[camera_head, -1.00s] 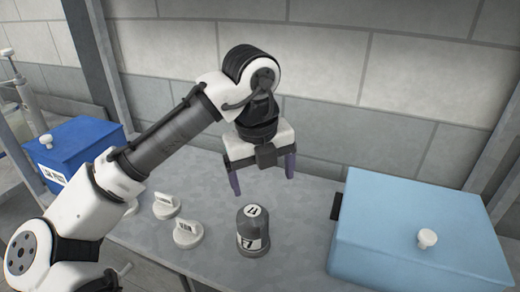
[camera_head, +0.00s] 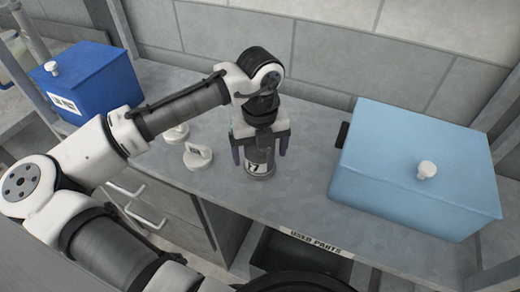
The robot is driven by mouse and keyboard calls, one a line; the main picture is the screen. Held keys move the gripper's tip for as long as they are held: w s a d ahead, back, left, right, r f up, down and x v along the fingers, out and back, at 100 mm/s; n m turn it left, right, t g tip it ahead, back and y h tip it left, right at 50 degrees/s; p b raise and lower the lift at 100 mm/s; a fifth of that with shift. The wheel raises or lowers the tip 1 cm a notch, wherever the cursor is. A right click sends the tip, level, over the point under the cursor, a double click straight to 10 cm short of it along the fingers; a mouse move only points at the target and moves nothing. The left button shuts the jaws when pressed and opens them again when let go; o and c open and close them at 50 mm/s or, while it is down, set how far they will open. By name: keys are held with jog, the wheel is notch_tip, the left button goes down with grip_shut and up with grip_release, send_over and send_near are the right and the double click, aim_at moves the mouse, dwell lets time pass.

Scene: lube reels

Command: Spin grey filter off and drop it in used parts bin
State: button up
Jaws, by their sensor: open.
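The grey filter (camera_head: 260,163) stands upright on the grey bench top, with a white label and dark marking on its side. My gripper (camera_head: 260,148) is above and around its upper part, pointing down. Its two purple-grey fingers are apart, one on each side of the filter; I cannot tell whether they touch it. The gripper body hides the filter's top. The used parts bin (camera_head: 275,246) is a dark opening below the bench's front edge, under a "USED PARTS" label (camera_head: 316,242), partly hidden by my arm.
A large light blue lidded box (camera_head: 400,190) stands on the bench to the right. A blue box (camera_head: 95,88) with a white knob stands at the left. White handled caps (camera_head: 197,155) sit left of the filter. Drawers with white handles (camera_head: 148,216) lie below the bench.

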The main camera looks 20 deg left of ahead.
jog(key=shift+f, duration=0.4)
jog(key=shift+c, duration=0.2)
jog(key=c, duration=1.2)
jog(key=n+p, duration=0.1)
jog(key=n, duration=0.2)
jog(key=shift+r, duration=0.15)
jog(key=shift+n, duration=1.1)
jog(key=n+p, duration=0.2)
jog(key=n, duration=0.2)
jog(key=shift+w+d, duration=0.1)
jog(key=shift+f+n, duration=0.2)
jog(key=shift+n, duration=0.4)
